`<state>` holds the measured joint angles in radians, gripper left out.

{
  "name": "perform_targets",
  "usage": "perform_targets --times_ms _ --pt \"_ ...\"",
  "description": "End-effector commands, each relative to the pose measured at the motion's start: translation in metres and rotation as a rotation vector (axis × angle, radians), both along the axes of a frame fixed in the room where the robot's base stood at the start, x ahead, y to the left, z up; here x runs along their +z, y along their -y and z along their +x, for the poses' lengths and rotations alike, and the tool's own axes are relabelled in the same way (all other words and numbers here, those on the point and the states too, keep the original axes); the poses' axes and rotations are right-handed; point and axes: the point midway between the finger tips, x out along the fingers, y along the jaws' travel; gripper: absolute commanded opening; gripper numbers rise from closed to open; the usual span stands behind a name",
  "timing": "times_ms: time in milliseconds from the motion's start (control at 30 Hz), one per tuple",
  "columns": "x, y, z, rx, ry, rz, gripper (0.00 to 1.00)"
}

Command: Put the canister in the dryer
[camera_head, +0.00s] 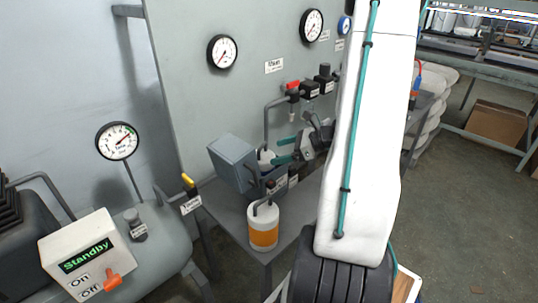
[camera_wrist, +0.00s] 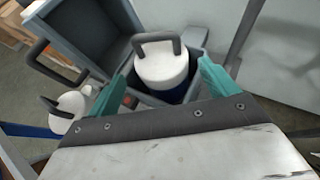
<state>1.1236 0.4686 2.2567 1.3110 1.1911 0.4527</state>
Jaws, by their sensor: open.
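The dryer is a grey box (camera_wrist: 205,62) with its lid (camera_head: 232,160) swung open. A canister with a white top, dark handle and dark blue body (camera_wrist: 163,68) stands upright inside it; only part of its white top (camera_head: 266,157) shows in the head view. My gripper (camera_head: 284,150) is open, its teal fingers pointing at the box. In the wrist view my gripper (camera_wrist: 165,75) has a finger on each side of the canister; I cannot tell whether they touch it. Another canister, white with an orange band (camera_head: 264,232), stands upright on the bench in front of the dryer.
The grey bench (camera_head: 228,208) is narrow. A grey panel (camera_head: 185,75) with gauges rises behind it, with a pipe and red-handled valve (camera_head: 292,86) above the dryer. A control box (camera_head: 88,258) reading "Standby" stands at left. Open floor lies at right.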

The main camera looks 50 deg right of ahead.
Motion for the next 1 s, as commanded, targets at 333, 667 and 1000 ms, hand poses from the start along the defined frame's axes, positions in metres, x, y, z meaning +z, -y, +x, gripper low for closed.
perform_targets --times_ms 333,667,1000 --pt "0.022 0.023 -0.039 -0.002 0.001 -0.002 0.86" --pt "0.023 0.024 -0.041 0.000 0.000 0.000 0.86" --pt "0.023 0.024 -0.041 0.000 0.000 0.000 0.86"
